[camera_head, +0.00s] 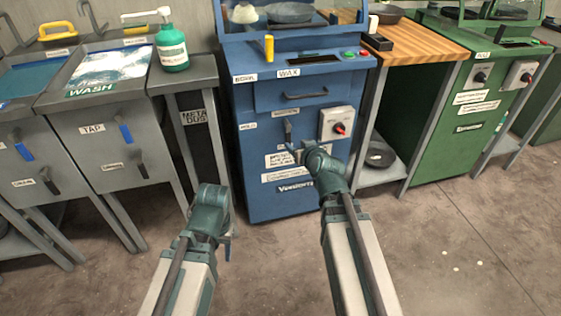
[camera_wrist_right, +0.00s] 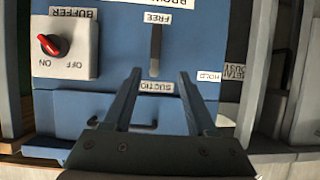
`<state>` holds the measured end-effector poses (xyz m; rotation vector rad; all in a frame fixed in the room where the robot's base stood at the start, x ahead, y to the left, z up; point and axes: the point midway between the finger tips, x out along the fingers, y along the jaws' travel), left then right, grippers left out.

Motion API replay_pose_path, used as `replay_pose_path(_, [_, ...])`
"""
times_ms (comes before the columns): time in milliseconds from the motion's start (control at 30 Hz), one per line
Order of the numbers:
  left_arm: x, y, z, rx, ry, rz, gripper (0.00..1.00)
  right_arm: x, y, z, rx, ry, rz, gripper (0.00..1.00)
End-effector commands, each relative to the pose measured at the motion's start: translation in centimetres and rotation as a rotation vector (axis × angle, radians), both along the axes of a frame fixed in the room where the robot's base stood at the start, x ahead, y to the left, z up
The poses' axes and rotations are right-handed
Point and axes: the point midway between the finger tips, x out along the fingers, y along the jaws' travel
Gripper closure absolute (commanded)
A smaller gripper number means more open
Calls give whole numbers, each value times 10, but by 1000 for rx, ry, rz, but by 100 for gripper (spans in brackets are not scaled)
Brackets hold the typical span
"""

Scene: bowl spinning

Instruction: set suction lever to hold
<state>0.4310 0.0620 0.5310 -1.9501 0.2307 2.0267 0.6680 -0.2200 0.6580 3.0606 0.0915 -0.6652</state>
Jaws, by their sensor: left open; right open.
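The suction lever (camera_head: 287,130) is a dark, narrow vertical handle on the front of the blue machine (camera_head: 256,185). In the right wrist view the lever (camera_wrist_right: 155,50) lies between the SUCTION label (camera_wrist_right: 154,87) and the FREE label (camera_wrist_right: 155,18), its end towards FREE. The HOLD label (camera_wrist_right: 208,77) is off to one side. My right gripper (camera_head: 295,154) is open in front of the panel, just below the lever in the head view. Its fingers (camera_wrist_right: 159,76) appear on either side of the lever's line; contact cannot be told. My left gripper (camera_head: 228,247) is low, away from the machine.
A grey buffer box with a red knob (camera_head: 338,128) sits right of the lever. A drawer handle (camera_head: 306,96) is above it. Grey sinks (camera_head: 115,150) stand left; a wooden-topped table (camera_head: 424,42) and a green machine (camera_head: 450,135) stand right. The floor in front is clear.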

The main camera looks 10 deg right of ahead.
Motion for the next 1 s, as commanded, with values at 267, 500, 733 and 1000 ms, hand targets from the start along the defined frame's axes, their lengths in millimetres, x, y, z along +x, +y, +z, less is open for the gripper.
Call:
replay_pose_path(267, [0,0,-11,0,0,-1,50,4,-13,-3,-4,-39,-27,43])
replay_pose_path(500, [0,0,-22,-1,0,-2,50,27,-12,-15,-3,-37,-25,43])
replay_pose_path(733, [0,-1,-42,-4,0,-6,50,72,-10,-34,-3,-37,-24,43])
replay_pose_path(1000, [0,-1,-58,-6,0,-7,50,113,-8,-50,-3,-36,-24,43])
